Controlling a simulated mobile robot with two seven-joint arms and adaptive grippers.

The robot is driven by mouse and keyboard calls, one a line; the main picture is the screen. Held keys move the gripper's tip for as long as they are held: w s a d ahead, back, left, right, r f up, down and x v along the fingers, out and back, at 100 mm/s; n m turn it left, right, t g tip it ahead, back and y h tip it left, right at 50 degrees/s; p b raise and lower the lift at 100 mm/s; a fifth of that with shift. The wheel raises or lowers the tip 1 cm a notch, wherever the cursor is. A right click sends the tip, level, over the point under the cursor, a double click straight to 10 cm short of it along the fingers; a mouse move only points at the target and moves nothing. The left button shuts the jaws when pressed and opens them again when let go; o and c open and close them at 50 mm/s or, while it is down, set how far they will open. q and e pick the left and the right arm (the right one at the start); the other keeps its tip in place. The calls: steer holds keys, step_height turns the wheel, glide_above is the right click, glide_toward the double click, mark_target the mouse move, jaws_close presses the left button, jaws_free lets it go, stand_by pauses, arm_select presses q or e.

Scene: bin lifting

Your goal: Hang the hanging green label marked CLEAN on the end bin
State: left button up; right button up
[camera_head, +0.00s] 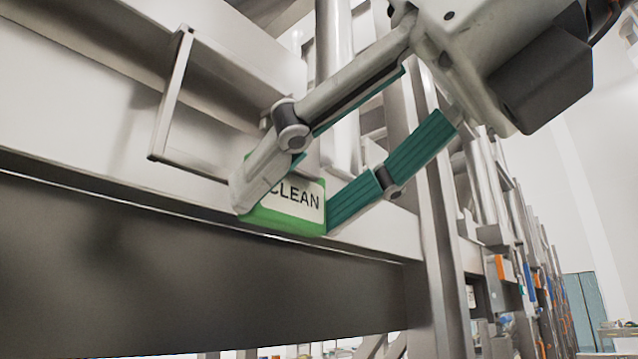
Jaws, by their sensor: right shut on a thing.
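The green label (285,222) has a white panel with the word CLEAN, its left part hidden behind a finger. My right gripper (290,208) comes in from the upper right and is shut on the label, one finger over its left side and the other at its right edge. Label and fingers are in front of a large grey metal body (70,160), which looks like the end bin. I cannot tell whether the label touches it. A thin rectangular metal bracket (170,95) stands out from this body, left of the label. My left gripper is not in view.
A dark recessed panel (200,275) lies below the pale metal ledge. Metal posts (440,240) stand right of the label. A row of similar frames with orange and blue tags (505,268) recedes at right. Open floor shows at the far right.

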steer(key=shift+w+a+p, duration=0.2)
steer(key=shift+w+a, duration=0.5)
steer(key=shift+a, duration=0.2)
steer(key=shift+w+a+p, duration=0.15)
steer(key=shift+w+a, duration=0.5)
steer(key=shift+a, duration=0.2)
steer(key=x, duration=0.4)
steer(key=shift+w+a, duration=0.1)
steer(key=shift+a, duration=0.05)
steer(key=o, duration=1.1)
steer(key=shift+c, duration=0.2)
